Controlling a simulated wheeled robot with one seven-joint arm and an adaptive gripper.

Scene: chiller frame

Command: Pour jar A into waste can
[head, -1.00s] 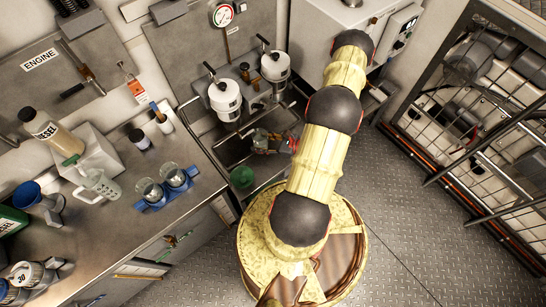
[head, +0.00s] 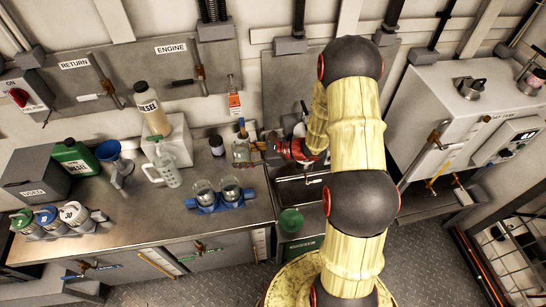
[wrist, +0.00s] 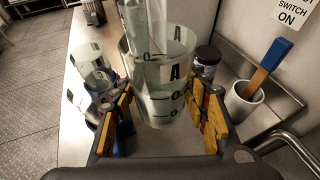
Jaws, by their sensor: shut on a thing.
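Jar A (wrist: 160,95), a clear beaker with a black A and level marks, stands between the fingers of my gripper (wrist: 160,112) in the wrist view. The gripper is shut on its sides. The jar looks upright; its contents are hard to make out. In the head view my red-and-grey gripper (head: 250,151) is at the right end of the worktop, beside the sink. A green round-topped can (head: 291,220) stands low in front of the sink and may be the waste can; I cannot read its label.
Two clear jars stand in a blue holder (head: 212,207). A clear jug (head: 166,167), blue funnel (head: 114,160) and diesel bottle (head: 150,108) are further left. A white cup (wrist: 240,104) with a blue-handled tool and a dark-lidded jar (wrist: 206,62) are close to my gripper.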

